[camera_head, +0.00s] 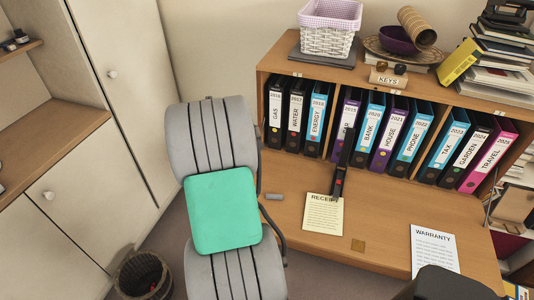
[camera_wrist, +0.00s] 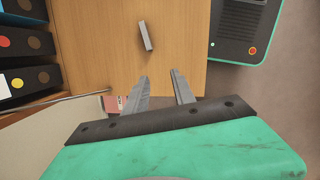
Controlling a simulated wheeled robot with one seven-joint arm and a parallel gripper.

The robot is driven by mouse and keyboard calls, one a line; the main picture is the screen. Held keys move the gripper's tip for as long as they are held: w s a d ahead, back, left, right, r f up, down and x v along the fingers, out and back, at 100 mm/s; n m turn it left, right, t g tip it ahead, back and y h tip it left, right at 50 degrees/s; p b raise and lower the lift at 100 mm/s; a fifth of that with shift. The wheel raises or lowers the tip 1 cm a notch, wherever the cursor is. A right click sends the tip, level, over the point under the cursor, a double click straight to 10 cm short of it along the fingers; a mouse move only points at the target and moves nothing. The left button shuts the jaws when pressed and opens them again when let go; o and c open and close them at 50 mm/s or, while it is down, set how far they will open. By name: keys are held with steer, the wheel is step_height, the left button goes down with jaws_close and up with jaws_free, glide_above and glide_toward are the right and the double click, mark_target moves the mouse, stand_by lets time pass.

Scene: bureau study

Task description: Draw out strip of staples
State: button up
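A small grey bar (camera_head: 274,196) that looks like the strip of staples lies on the left part of the open wooden flap (camera_head: 385,231). In the wrist view what looks like the same bar (camera_wrist: 146,36) lies on bare wood, beyond my fingertips. My gripper (camera_wrist: 160,74) is open, its two grey fingers apart with nothing between them; they do not touch the bar. A long black thing with a red dot (camera_head: 341,166), perhaps a stapler, is on the flap in front of the binders. Its inside is too small to make out. My fingers cannot be picked out in the head view.
A receipt (camera_head: 323,216) and a warranty sheet (camera_head: 434,251) lie on the flap. Several binders (camera_head: 365,128) stand behind it; some show at the left of the wrist view (camera_wrist: 22,82). A wastebasket (camera_head: 144,276) stands lower left.

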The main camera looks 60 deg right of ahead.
glide_toward(274, 195)
steer(key=shift+n+g, duration=0.3)
steer(key=b+x, duration=0.5)
steer(key=x, duration=0.2)
steer(key=shift+f, duration=0.45)
steer(key=shift+w, duration=0.1)
steer(key=shift+c, duration=0.3)
jaws_close()
steer(key=shift+r, duration=0.1)
steer(key=shift+r+p, duration=2.4)
steer(key=shift+r, duration=0.55)
